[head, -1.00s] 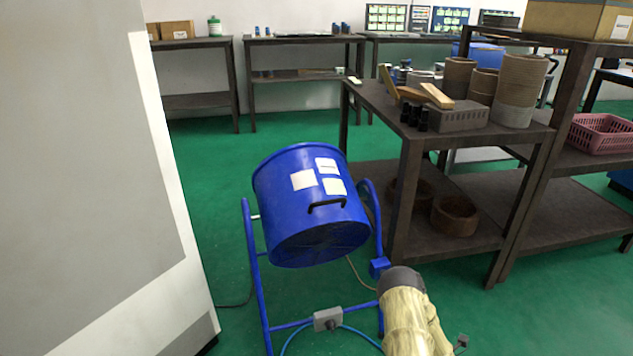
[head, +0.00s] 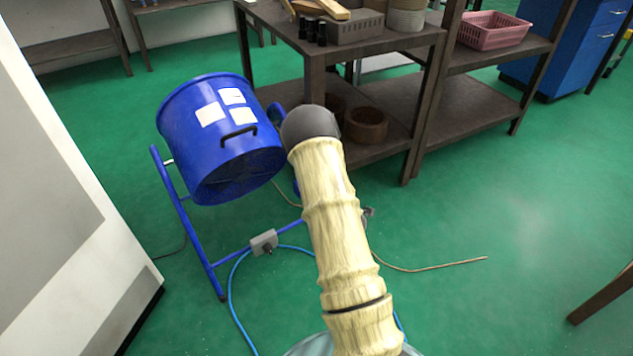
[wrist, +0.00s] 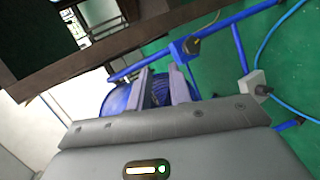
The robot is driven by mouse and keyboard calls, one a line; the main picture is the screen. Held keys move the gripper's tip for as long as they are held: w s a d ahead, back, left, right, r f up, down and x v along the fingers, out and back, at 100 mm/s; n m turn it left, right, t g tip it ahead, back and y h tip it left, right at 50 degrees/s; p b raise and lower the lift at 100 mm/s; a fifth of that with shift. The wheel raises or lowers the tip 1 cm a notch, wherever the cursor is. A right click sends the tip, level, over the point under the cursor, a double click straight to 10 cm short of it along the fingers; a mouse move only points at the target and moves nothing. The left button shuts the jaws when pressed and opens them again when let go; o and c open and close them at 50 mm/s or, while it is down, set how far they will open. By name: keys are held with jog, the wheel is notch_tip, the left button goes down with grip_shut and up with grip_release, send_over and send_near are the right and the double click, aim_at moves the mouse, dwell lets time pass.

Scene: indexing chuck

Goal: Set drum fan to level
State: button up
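The blue drum fan (head: 205,165) hangs tilted in its tubular blue stand (head: 188,228), its grille end pointing downward toward my side. It has white labels and a black handle (head: 240,132). My sleeved arm reaches toward its right side and hides the right stand upright in the head view. My gripper (wrist: 160,72) is open and empty in the wrist view, with part of the drum (wrist: 120,97) showing behind and between the fingers. A blue block with a dark knob (wrist: 187,47) sits on the stand just beyond the fingertips. I cannot tell whether they touch anything.
A dark shelf table (head: 385,48) stands close behind the fan on the right. A pale cabinet (head: 60,190) stands at the left. A grey switch box (head: 264,242) and blue hose (head: 232,300) are low at the stand.

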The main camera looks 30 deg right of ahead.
jog(key=s+a+r+m+g+p, duration=0.1)
jog(key=s+a+r+m+g, duration=0.15)
jog(key=a+r+m, duration=0.35)
jog(key=s+a+r+m+g+y+p, duration=0.1)
jog(key=s+a+r+m+g+p, duration=0.1)
jog(key=s+a+r+m+g, duration=0.2)
jog(key=s+a+r+m+g+y+p, duration=0.2)
jog(key=s+a+r, duration=0.9)
jog(key=s, duration=0.6)
jog(key=shift+s+r+m+g, duration=0.25)
jog(key=shift+m+g, duration=0.6)
jog(key=shift+m, duration=0.25)
